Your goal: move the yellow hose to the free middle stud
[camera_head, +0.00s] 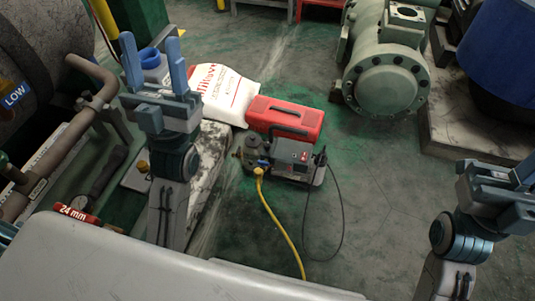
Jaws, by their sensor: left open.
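The yellow hose (277,222) runs from a yellow end (259,171) at the small grey machine (290,157) on the floor, down toward the bottom centre, where it passes out of sight behind the pale surface in front. I cannot make out the free middle stud. My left gripper (151,48) points up at the left, open, with nothing seen between its fingers; it is apart from the hose. My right gripper (500,180) is at the right edge, partly cut off, far from the hose; its jaw state is unclear.
A red toolbox (285,117) and a white sack (222,92) stand behind the machine. A blue-capped container (150,60) is behind my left gripper. Pipework (75,135) fills the left, a green flanged machine (388,80) the upper right. Floor at centre right is clear.

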